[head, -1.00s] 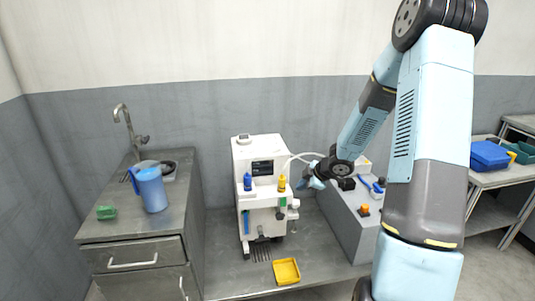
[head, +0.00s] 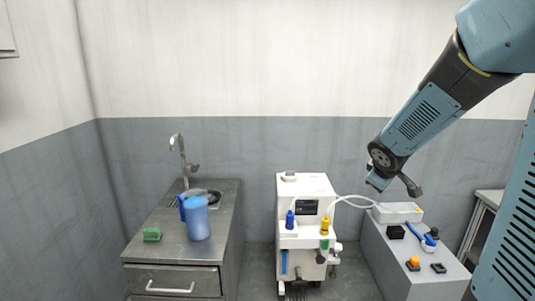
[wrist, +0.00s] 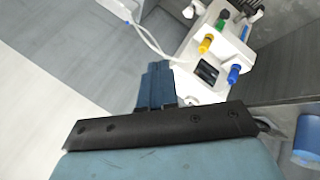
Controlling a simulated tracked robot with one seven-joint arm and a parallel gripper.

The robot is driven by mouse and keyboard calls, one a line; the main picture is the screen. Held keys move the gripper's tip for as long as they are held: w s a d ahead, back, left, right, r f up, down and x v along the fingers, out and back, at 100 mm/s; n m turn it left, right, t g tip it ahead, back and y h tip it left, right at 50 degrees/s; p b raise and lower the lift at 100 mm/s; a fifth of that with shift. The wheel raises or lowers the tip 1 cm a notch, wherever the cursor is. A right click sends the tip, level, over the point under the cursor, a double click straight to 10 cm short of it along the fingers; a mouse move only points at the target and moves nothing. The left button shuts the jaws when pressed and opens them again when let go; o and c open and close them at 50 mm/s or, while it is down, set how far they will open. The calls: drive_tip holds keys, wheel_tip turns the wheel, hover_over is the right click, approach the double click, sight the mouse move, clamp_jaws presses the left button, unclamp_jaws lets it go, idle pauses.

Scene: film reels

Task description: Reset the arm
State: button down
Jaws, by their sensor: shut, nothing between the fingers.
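My arm comes in from the upper right of the head view. My gripper (head: 377,182) hangs in the air above and to the right of the white machine, near the wall, touching nothing that I can see. In the wrist view my gripper (wrist: 156,84) shows its blue fingers closed together with nothing held. The white machine (head: 306,187) stands at the centre with a blue bottle (head: 290,219) and a yellow bottle (head: 325,226) on its front. Both bottles also show beyond my fingers in the wrist view.
A grey counter (head: 400,265) on the right holds a white box (head: 398,213), a blue-handled tool (head: 428,240) and small dark blocks. A white hose (head: 350,200) runs below my gripper. On the left, a sink cabinet (head: 165,248) carries a blue jug (head: 197,218) and a green sponge (head: 152,234).

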drive_tip(key=s+a+r+m+y, duration=0.1)
drive_tip(key=s+a+r+m, duration=0.1)
drive_tip(key=s, duration=0.6)
drive_tip(key=s+a+r+m+g+y, duration=0.1)
drive_tip(key=s+a+r+m, duration=0.2)
drive_tip(key=s, duration=0.5)
drive_tip(key=s+a+r+m+y, duration=0.1)
drive_tip(key=s+a+r+m, duration=0.1)
drive_tip(key=s, duration=0.6)
drive_tip(key=shift+s+a+r+m+g, duration=0.3)
drive_tip(key=shift+a+r+g, duration=0.1)
drive_tip(key=shift+a+r, duration=0.4)
drive_tip(key=c, duration=1.9)
unclamp_jaws()
